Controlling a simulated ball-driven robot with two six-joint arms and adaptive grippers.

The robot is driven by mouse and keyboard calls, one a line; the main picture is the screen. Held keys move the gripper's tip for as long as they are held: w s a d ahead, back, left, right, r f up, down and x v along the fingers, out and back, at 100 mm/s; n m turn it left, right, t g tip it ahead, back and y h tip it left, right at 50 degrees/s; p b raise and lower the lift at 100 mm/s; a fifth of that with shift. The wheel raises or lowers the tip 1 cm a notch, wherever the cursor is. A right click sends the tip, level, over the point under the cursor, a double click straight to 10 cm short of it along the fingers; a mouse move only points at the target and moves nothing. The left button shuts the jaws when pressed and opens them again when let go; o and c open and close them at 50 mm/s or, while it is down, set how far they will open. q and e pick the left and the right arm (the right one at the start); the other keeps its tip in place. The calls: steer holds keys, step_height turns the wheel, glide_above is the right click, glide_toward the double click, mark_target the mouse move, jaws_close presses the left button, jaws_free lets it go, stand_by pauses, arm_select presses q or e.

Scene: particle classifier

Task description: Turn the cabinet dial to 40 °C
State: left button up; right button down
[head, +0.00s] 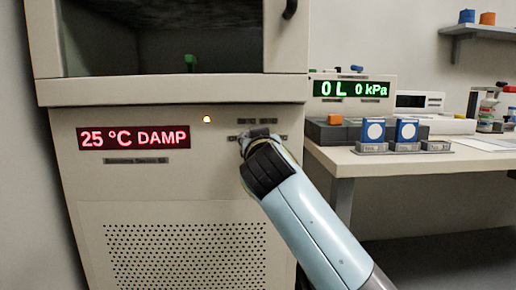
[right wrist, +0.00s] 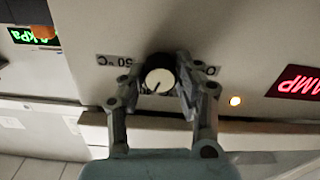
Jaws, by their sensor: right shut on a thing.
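The cabinet (head: 85,190) stands at the left of the head view, with a red display (head: 134,138) reading "25 °C DAMP". The dial (right wrist: 159,79) is a black knob with a white face and a dark pointer line, seen upside down in the right wrist view. My right gripper (right wrist: 160,72) is shut on the dial, one finger on each side. Upside-down scale labels (right wrist: 122,61) lie beside the dial, partly covered by the fingers. In the head view my right gripper (head: 256,138) hides the dial. My left gripper is not in view.
A lit amber lamp (head: 207,119) is on the panel near the dial. The cabinet's open chamber (head: 160,40) is above, with a protruding ledge (head: 170,90). A bench (head: 390,162) with a green display (head: 343,88) and small items stands to the right.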

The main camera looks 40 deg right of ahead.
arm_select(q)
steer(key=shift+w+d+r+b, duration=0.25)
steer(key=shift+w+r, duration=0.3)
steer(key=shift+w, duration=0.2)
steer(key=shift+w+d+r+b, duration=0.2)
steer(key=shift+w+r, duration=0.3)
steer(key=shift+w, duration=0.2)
arm_select(e)
steer(key=shift+f+m, duration=0.35)
steer(key=shift+m, duration=0.85)
steer(key=c, duration=0.9)
jaws_free()
steer(key=shift+r, duration=0.15)
steer(key=shift+c, duration=0.2)
steer(key=shift+r, duration=0.1)
